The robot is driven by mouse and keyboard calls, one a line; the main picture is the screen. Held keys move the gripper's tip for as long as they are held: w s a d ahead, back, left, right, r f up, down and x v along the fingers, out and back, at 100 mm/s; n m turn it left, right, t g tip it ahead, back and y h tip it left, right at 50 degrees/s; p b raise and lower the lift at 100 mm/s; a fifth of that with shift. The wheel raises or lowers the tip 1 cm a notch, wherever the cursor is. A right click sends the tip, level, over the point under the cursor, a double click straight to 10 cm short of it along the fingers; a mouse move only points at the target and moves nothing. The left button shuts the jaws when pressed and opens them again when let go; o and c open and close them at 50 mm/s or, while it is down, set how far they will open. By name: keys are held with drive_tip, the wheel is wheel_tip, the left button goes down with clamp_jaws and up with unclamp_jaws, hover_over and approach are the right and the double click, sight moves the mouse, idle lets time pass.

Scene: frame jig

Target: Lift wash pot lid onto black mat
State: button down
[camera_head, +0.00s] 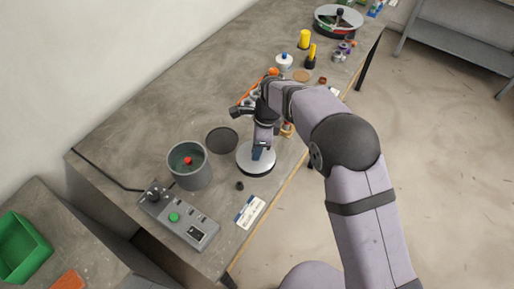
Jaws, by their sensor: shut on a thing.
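The wash pot (203,176) is a grey cylinder, open at the top, with green inside and a small red thing in it. The lid (246,167) is a round pale grey disc with a dark rim, right of the pot. My gripper (258,153) points down at the lid's middle and is shut on it, seemingly at its top; the grip itself is small and partly hidden. I cannot tell whether the lid touches the bench. The black mat (221,140) is a dark round disc, bare, lying up and left of the lid.
A grey control box (178,218) with a green button and cable stands below the pot. A white card (250,211) and a small dark piece (239,185) lie near the front edge. Bottles and a round tray (338,29) stand farther back. The bench left of the mat is clear.

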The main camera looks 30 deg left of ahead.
drive_tip(key=shift+f, duration=0.45)
idle(0.4)
drive_tip(key=c, duration=1.5)
unclamp_jaws()
drive_tip(key=shift+o, duration=0.8)
drive_tip(key=shift+r+p, duration=0.7)
drive_tip(key=shift+r, duration=0.05)
drive_tip(key=shift+r+p, duration=2.9)
drive_tip(key=shift+r, duration=0.6)
